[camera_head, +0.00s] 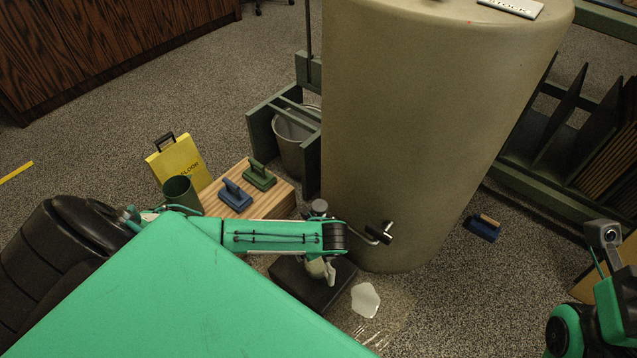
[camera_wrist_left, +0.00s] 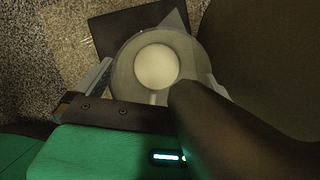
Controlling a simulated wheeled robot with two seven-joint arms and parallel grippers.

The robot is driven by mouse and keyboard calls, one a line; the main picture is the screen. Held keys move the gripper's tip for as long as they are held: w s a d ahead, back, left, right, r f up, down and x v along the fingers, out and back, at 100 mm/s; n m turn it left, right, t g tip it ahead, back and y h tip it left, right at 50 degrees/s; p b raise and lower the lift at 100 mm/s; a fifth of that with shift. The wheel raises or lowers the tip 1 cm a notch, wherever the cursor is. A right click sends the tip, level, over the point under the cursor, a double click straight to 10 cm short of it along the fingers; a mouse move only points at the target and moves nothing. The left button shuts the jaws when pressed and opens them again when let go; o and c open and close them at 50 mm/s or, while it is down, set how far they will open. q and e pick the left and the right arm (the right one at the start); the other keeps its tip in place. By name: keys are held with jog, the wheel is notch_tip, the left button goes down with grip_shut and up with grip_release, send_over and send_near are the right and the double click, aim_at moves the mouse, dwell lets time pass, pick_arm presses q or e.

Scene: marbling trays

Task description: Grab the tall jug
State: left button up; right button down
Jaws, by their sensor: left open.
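The tall jug (camera_wrist_left: 127,80) shows from above in the left wrist view. It has a round rim, a pale round area inside and a pointed spout towards the top. My left gripper (camera_wrist_left: 155,88) is open, with one finger on each side of the jug. I cannot tell whether the fingers touch it. In the head view my left gripper (camera_head: 327,268) points down below my green forearm, and the jug is mostly hidden there. Beneath it is a dark flat slab (camera_head: 290,275). Part of my right arm shows at the right edge, but its gripper fingers do not.
A large beige tank (camera_head: 420,130) with a tap (camera_head: 380,234) stands close behind the gripper. A puddle (camera_head: 365,300) lies on the floor. A wooden block (camera_head: 275,205) carries blue and green handled tools. A green cup (camera_head: 180,192) and yellow sign (camera_head: 180,160) stand left.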

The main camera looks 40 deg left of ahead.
pick_arm(q)
jog(key=c, duration=1.6)
jog(key=shift+r+p, duration=0.15)
jog(key=shift+p, duration=0.15)
jog(key=shift+c, duration=0.2)
